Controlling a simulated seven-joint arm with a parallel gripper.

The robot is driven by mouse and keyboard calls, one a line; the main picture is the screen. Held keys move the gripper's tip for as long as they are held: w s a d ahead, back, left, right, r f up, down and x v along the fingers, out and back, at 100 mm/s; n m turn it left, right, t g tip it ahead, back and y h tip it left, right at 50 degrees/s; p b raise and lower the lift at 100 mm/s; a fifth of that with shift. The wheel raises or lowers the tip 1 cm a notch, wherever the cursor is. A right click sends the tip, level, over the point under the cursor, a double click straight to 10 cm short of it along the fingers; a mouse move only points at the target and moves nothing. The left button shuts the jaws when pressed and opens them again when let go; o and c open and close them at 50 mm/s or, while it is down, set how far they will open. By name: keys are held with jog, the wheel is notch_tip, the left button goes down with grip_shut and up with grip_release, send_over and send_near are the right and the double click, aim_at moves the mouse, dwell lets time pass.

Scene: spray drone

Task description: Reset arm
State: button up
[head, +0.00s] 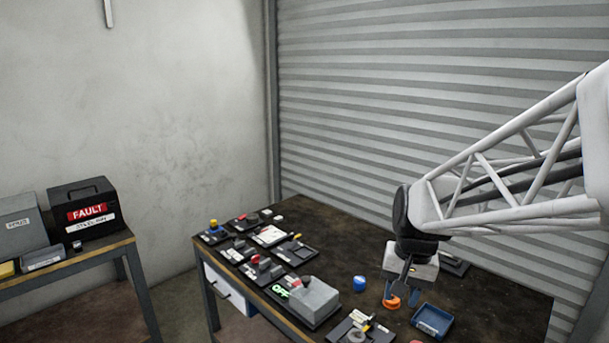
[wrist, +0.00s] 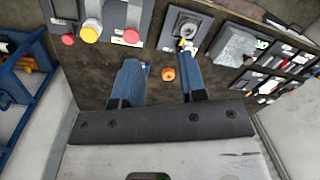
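My arm reaches in from the right in the head view, and my gripper (head: 400,293) points down over the right part of the dark workbench (head: 470,285). In the wrist view my gripper (wrist: 162,75) shows two blue fingers spread apart with no object clamped between them. A small orange part (wrist: 168,74) appears between the fingertips, apart from both fingers. An orange piece (head: 391,302) also shows by the fingertips in the head view; its contact with the bench is hard to tell.
A blue tray (head: 432,320) and a blue round item (head: 360,284) stand near the gripper. A grey box with a green OFF display (head: 315,298) and several dark modules crowd the bench's left side. A black FAULT case (head: 88,210) stands on another table. Corrugated wall stands behind.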

jog(key=s+r+n+t+h, duration=0.1)
jog(key=s+r+n+t, duration=0.1)
jog(key=s, duration=1.5)
jog(key=shift+s+a+r+n, duration=0.25)
jog(key=shift+r+n, duration=0.1)
jog(key=shift+n, duration=0.45)
